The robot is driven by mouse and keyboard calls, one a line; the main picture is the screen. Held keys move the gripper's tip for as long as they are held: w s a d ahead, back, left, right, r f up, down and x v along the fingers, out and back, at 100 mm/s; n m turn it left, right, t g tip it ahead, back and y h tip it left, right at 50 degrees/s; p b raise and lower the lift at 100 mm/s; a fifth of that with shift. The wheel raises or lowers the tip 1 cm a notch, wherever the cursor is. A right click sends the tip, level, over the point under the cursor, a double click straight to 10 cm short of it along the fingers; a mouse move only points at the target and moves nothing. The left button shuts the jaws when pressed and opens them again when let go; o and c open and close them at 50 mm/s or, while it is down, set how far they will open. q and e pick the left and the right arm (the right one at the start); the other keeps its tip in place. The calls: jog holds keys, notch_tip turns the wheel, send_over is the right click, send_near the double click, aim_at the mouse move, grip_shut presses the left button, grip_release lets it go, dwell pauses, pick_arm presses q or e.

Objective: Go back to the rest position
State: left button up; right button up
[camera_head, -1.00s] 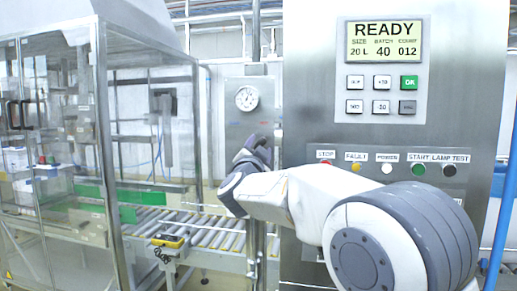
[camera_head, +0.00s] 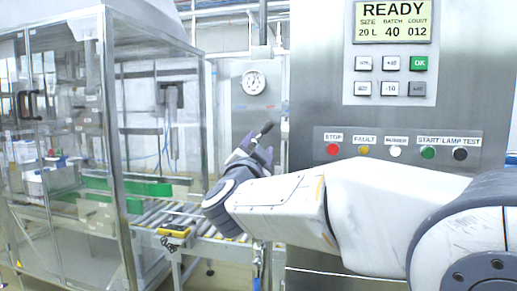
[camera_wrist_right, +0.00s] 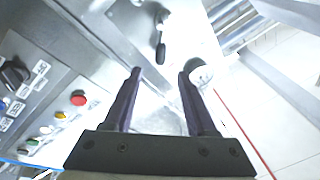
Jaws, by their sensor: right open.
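My right gripper (camera_head: 258,143) shows in the head view in front of the steel machine, left of the button row, at the end of my white arm. In the right wrist view my right gripper (camera_wrist_right: 160,75) has its two dark fingers apart, with nothing between them. The control panel (camera_head: 391,53) reads READY, size 20 L, batch 40, count 012. Below it are a red STOP button (camera_head: 332,149) and other buttons. The gripper is clear of these buttons. My left gripper is not in view.
A glass-walled enclosure (camera_head: 160,90) stands at the left. A round gauge (camera_head: 253,82) sits on a steel panel behind my right gripper. A black lever (camera_wrist_right: 160,50) shows near the fingers in the wrist view.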

jog(key=d+f+n+g+y, duration=0.2)
jog(key=f+n+g+y, duration=0.15)
jog(key=f, duration=0.65)
jog(key=d+f+n+g+y, duration=0.25)
jog(key=f+n, duration=0.25)
jog(key=f, duration=0.5)
jog(key=s+d+f+n+g, duration=0.1)
jog(key=s+d+f+g, duration=0.3)
jog(key=s+f, duration=0.4)
jog(key=s+d+f+n+g+h, duration=0.1)
jog(key=s+d+f+g, duration=0.3)
jog(key=s+f, duration=0.35)
jog(key=s+d+f+n+g, duration=0.1)
jog(key=s+d+f+g, duration=0.3)
jog(key=s+f, duration=0.35)
jog(key=s+a+r+n+g+p, duration=0.2)
jog(key=s+a+r+n, duration=0.5)
jog(key=s+a, duration=0.6)
notch_tip(320, 180, up, 2)
jog(key=shift+s+a+r+y+p, duration=0.2)
jog(key=shift+s+a+y+p, duration=0.15)
jog(key=shift+a+p, duration=0.3)
